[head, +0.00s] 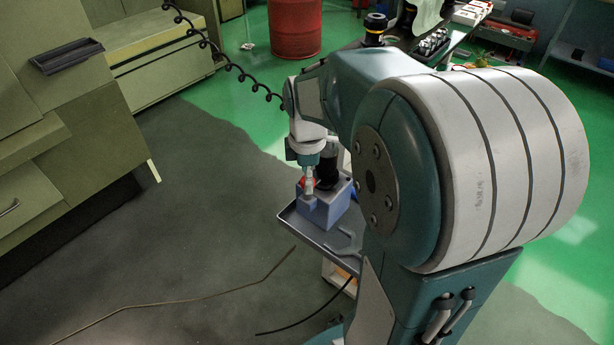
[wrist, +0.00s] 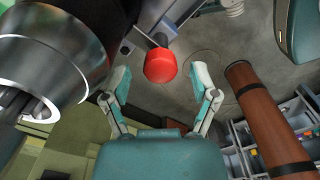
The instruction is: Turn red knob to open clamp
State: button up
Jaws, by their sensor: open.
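The red knob (wrist: 160,66) shows in the wrist view at the upper middle, between and slightly beyond my two open fingertips. My gripper (wrist: 160,80) is open, with a finger on either side of the knob. I cannot tell whether either finger touches it. A dark cylinder (head: 326,168) stands on the block. In the wrist view a large metal tool holder (wrist: 40,68) fills the upper left.
The cart's grey tray (head: 312,236) holds the block. A brown cylinder (wrist: 268,122) and bins with small parts (wrist: 240,150) show at the right of the wrist view. A coiled black cable (head: 232,68) hangs near my arm. A red barrel (head: 295,28) stands at the back.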

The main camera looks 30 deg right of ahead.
jog(key=shift+f, duration=0.3)
grip_shut()
